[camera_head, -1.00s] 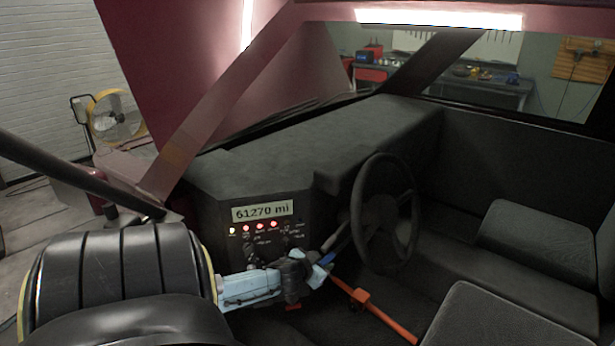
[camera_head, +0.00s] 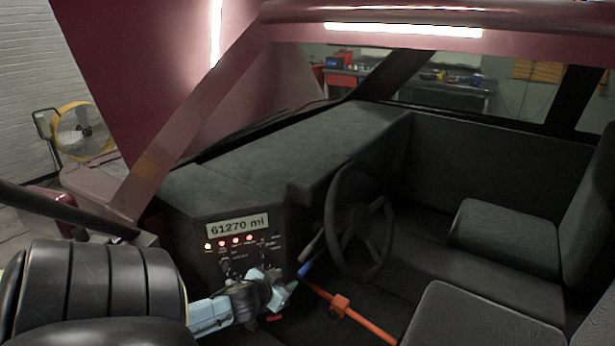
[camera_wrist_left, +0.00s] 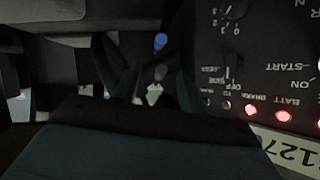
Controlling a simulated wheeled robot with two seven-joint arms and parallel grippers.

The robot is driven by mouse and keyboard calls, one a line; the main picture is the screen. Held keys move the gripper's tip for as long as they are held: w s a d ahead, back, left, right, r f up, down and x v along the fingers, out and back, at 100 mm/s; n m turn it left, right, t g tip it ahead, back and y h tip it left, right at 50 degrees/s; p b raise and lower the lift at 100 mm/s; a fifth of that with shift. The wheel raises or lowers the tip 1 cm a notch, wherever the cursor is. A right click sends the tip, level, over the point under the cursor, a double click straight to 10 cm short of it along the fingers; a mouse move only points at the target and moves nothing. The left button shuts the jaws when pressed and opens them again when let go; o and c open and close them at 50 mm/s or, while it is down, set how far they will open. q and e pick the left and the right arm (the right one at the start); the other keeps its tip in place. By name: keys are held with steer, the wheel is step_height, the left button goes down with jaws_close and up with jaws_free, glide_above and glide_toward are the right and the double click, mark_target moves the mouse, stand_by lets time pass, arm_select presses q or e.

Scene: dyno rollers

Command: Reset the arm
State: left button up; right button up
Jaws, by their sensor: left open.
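My left arm comes in from the lower left of the head view. Its gripper (camera_head: 284,290) is just in front of the lower part of the dashboard panel (camera_head: 212,265), low and left of the steering wheel. The gripper is open, and I see nothing held in it. In the left wrist view the two dark fingers (camera_wrist_left: 157,88) stand apart beside the panel's switches and lit lamps. The picture is dark there, so I cannot tell whether a finger touches anything. My right gripper is out of view.
The steering wheel (camera_head: 360,220) and a lever with a blue end (camera_head: 306,269) are close to the gripper. An orange bar (camera_head: 350,313) slants below the wheel. Seats (camera_head: 505,238) fill the right side.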

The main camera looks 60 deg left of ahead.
arm_select(q)
steer(key=s+d+f+g+h+b, duration=0.1)
steer(key=s+d+f+g, duration=0.2)
steer(key=f, duration=0.5)
steer(key=s+d+f+m+b, duration=0.1)
steer(key=s+d+f, duration=0.2)
steer(key=s+f, duration=0.35)
steer(key=s+d+f+g+h+b, duration=0.1)
steer(key=s+d+f+g, duration=0.15)
steer(key=f, duration=0.65)
steer(key=s+d+f+m+g+h+b, duration=0.1)
steer(key=s+d+f+m+g, duration=0.1)
steer(key=s+d+f, duration=0.6)
steer(key=s+d+f+m+g+h+b, duration=0.1)
steer(key=s+d+f+m+g+h, duration=0.1)
steer(key=s+d+f, duration=0.6)
steer(key=s+d, duration=0.1)
steer(key=d, duration=0.6)
steer(key=shift+s+d+h, duration=0.15)
steer(key=shift+s+h, duration=0.15)
steer(key=shift+s, duration=0.1)
steer(key=shift+c, duration=0.5)
steer(key=shift+s, duration=0.15)
